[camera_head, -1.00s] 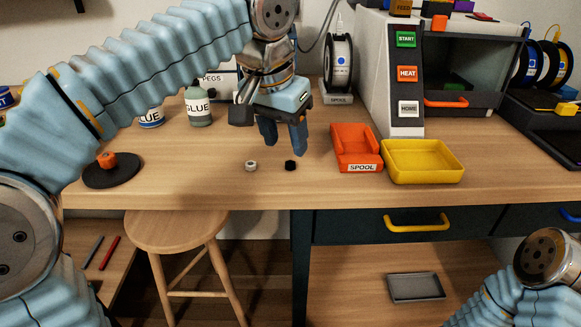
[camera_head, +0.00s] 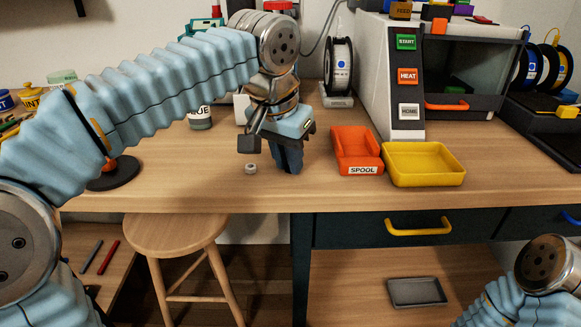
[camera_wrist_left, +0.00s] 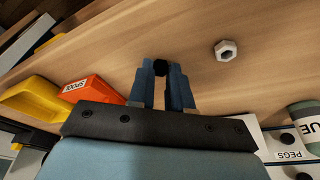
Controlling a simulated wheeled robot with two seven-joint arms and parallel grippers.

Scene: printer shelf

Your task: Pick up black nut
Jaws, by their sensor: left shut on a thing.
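The black nut (camera_wrist_left: 160,67) shows in the left wrist view between the tips of my left gripper (camera_wrist_left: 161,70). The gripper is shut on it, down at the wooden table top. In the head view my left gripper (camera_head: 289,168) points down at the table, and its fingers hide the black nut. A silver nut (camera_head: 251,169) lies on the table just left of the fingers; it also shows in the left wrist view (camera_wrist_left: 226,50), apart from the gripper. My right gripper is not in view; only part of my right arm shows at the lower right.
An orange spool holder (camera_head: 357,152) and a yellow tray (camera_head: 424,164) stand right of the gripper. The printer (camera_head: 407,75) is behind them. A glue bottle (camera_head: 200,117) stands at the back left. The table's front edge is close, with a stool (camera_head: 175,233) below.

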